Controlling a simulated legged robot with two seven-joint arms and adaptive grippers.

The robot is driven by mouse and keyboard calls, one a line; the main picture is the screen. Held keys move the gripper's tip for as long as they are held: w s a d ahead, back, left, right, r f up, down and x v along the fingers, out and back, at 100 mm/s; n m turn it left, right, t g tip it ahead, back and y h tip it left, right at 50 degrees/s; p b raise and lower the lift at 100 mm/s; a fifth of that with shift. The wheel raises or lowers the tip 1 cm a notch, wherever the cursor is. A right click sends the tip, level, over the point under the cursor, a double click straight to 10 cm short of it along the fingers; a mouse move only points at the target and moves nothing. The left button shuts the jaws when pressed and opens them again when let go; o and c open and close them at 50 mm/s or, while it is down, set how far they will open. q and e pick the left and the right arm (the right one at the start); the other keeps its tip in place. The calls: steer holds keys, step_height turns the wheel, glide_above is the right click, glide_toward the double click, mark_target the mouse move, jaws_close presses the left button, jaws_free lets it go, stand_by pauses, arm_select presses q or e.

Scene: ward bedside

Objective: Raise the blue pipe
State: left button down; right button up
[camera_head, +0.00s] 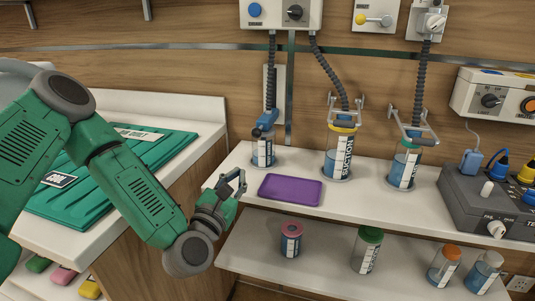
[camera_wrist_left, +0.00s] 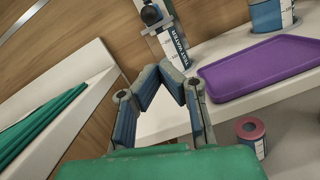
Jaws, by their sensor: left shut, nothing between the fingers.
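No hose is plainly all blue. In the head view the left ribbed hose (camera_head: 271,75) is dark grey-blue and hangs from the wall unit to a blue end piece (camera_head: 267,119) on top of the left canister (camera_head: 263,150). Two more dark ribbed hoses run to the middle canister (camera_head: 340,155) and right canister (camera_head: 404,168). My left gripper (camera_head: 232,180) is shut and empty, in front of the counter, lower left of the left canister and apart from it. In the wrist view its fingertips (camera_wrist_left: 170,76) come together below the labelled canister (camera_wrist_left: 174,48). My right gripper is out of view.
A purple tray (camera_head: 291,190) lies on the counter right of my gripper. A lower shelf (camera_head: 320,265) holds several capped jars. A grey control box (camera_head: 485,210) stands at the right. A side cabinet (camera_head: 175,107) with green folders (camera_head: 110,190) is at the left.

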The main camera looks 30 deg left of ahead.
arm_select(q)
steer(key=shift+w+a+r+n, duration=0.15)
steer(key=shift+a+r+n, duration=0.05)
steer(key=shift+r+n, duration=0.25)
steer(key=shift+f, duration=0.1)
steer(key=x, duration=1)
steer(key=shift+a+r, duration=0.1)
steer(key=shift+r, duration=0.15)
step_height(320, 180, up, 11)
steer(key=p, duration=0.4)
steer(key=shift+r, duration=0.25)
steer(key=shift+f, duration=0.15)
